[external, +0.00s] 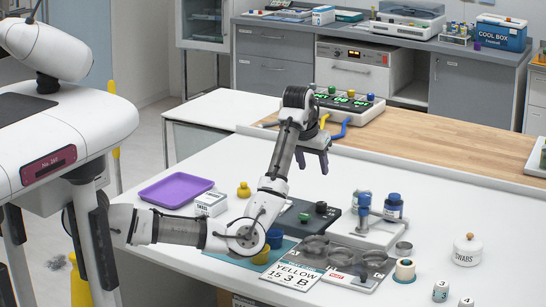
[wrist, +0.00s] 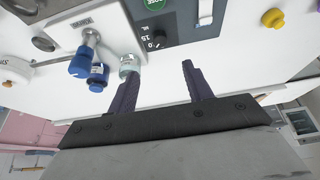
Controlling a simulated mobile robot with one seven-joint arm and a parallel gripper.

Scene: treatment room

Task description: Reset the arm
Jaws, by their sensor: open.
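My gripper (external: 314,164) is held above the white table, a little left of and behind the blue-capped bottles. Its fingers point down and nothing shows between them. In the wrist view my gripper (wrist: 160,72) has its two dark fingers spread apart, with bare white table behind them. My arm reaches in from the left, low over the table, and bends up at the elbow before the wrist turns down.
Near the arm are a purple tray (external: 176,192), a yellow weight (external: 244,190), a blue-capped bottle (external: 393,207), a card reading YELLOW (external: 296,272) and a swabs jar (external: 467,250). A control box (external: 350,106) stands behind.

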